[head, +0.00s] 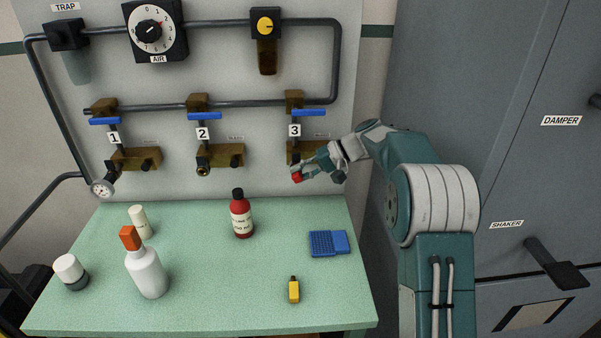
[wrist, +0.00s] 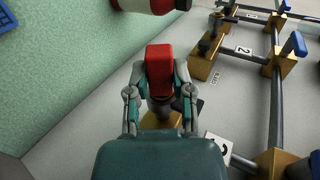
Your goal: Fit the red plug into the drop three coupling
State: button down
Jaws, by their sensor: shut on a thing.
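My gripper (head: 310,171) is shut on the red plug (head: 297,177), at the lower end of drop three. In the wrist view the red plug (wrist: 160,68) sits between the two fingers (wrist: 160,92), which press its sides. The drop three brass coupling (head: 293,157) is under the blue lever and the 3 label (head: 294,130). My gripper and the plug hide most of its mouth. In the wrist view some brass (wrist: 160,122) shows behind the plug. I cannot tell whether the plug is inside the mouth or just in front of it.
Drop two's coupling (head: 203,169) has a bare mouth. On the green table (head: 200,310) stand a red bottle (head: 241,218), a white bottle with an orange cap (head: 146,272), a blue tray (head: 328,243) and a small yellow item (head: 293,290). The table's right front is mostly clear.

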jog(key=shift+w, duration=0.1)
dwell(0.7)
dwell(0.9)
jog(key=shift+c, duration=2.1)
grip_release()
